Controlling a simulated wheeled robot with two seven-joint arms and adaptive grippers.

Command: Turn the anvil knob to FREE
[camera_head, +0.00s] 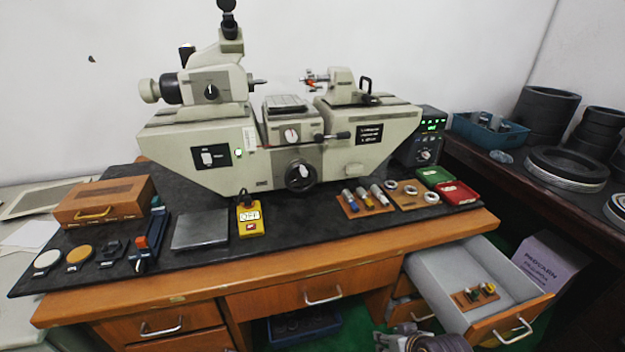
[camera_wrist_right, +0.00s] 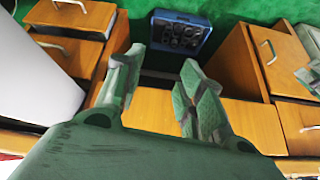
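A large cream measuring machine (camera_head: 215,140) stands on the dark mat. Its tailstock (camera_head: 341,84), with a red-marked tip and a black lever (camera_head: 366,86), is on its upper right. Round controls show on the machine: a black knob with a white mark (camera_head: 211,92), a small dial (camera_head: 291,135) and a dark handwheel (camera_head: 300,176). I cannot read any FREE label or tell which control is the anvil knob. My right gripper (camera_head: 395,338) is low at the front edge, far from the machine. In the right wrist view it (camera_wrist_right: 158,75) is open and empty. My left gripper is not in view.
A yellow OFF switch box (camera_head: 251,228), wooden ring tray (camera_head: 412,196), and red and green trays (camera_head: 458,192) lie on the mat. An open drawer (camera_head: 440,268) juts out at right. A blue crate (camera_wrist_right: 180,33) sits below the desk.

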